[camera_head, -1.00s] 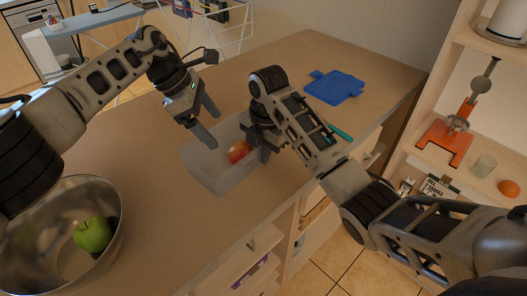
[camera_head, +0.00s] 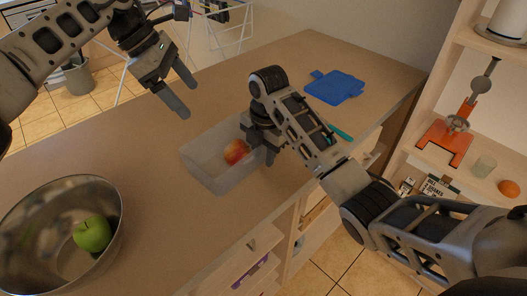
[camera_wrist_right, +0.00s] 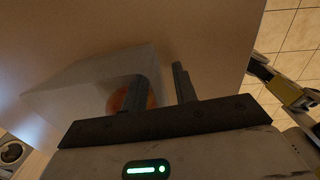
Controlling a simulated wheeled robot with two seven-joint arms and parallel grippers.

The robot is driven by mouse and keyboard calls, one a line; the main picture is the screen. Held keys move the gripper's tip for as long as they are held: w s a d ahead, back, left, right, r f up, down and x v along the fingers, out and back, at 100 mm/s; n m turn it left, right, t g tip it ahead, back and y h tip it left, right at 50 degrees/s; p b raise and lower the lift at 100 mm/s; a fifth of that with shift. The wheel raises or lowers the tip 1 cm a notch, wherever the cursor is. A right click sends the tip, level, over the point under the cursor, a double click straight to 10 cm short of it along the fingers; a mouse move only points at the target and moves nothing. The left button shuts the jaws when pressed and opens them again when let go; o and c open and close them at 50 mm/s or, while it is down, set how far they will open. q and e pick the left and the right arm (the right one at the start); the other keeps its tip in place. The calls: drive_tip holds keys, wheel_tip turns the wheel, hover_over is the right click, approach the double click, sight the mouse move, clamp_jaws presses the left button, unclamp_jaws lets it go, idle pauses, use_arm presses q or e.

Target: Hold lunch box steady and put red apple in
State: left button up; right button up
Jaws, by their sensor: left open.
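A translucent pale lunch box (camera_head: 208,177) stands open on the wooden counter; it also shows in the right wrist view (camera_wrist_right: 75,95). The red apple (camera_head: 236,151) lies inside it, near the right end, and is partly hidden behind a finger in the right wrist view (camera_wrist_right: 118,99). My left gripper (camera_head: 187,98) is open and empty, above and behind the box, apart from it.
A metal bowl (camera_head: 28,212) with a green apple (camera_head: 93,234) stands at the front left. A blue board (camera_head: 335,88) and a teal item (camera_head: 340,133) lie further back. A shelf (camera_head: 455,185) stands at the right. The counter left of the box is clear.

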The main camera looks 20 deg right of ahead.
drive_tip(key=shift+r, duration=0.15)
wheel_tip(320, 180, up, 12)
drive_tip(key=shift+s+d, duration=0.2)
drive_tip(key=shift+s, duration=0.2)
